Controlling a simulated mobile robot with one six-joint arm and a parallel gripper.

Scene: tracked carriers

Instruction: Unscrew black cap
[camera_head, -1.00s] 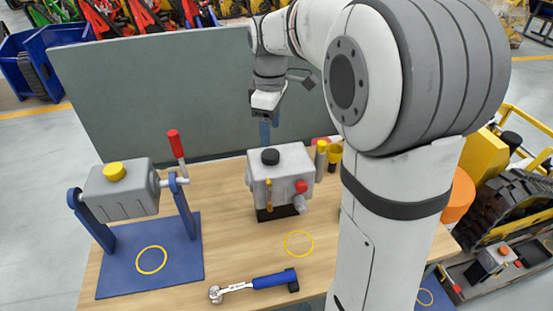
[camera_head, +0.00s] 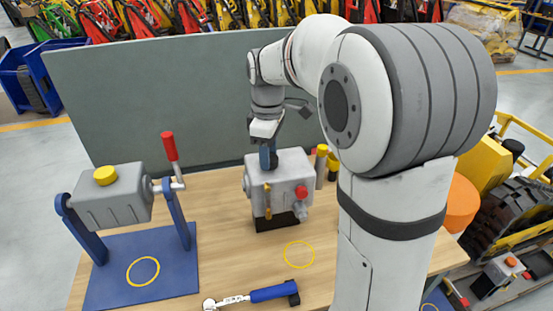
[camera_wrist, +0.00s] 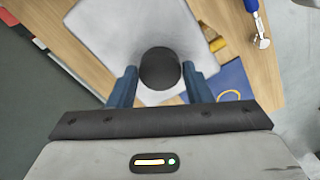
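The grey box-shaped carrier body (camera_head: 290,170) stands on the table. The black cap (camera_wrist: 160,68) is on its top, round and seen from above in the wrist view. My gripper (camera_head: 268,160) is directly over the carrier with its blue fingers pointing down, and hides the cap in the head view. In the wrist view the two fingers of my gripper (camera_wrist: 160,80) stand on either side of the cap, very close to its sides. I cannot tell whether they touch it. The carrier also has a red cap (camera_head: 301,191) and a yellow handle (camera_head: 267,201).
A second grey tank with a yellow cap (camera_head: 105,175) and a red-handled crank (camera_head: 170,147) sits on a blue stand (camera_head: 165,270) at left. A blue-handled ratchet (camera_head: 270,293) lies in front. Yellow and red cylinders (camera_head: 322,150) stand right of the carrier. A grey-green panel (camera_head: 150,100) rises behind.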

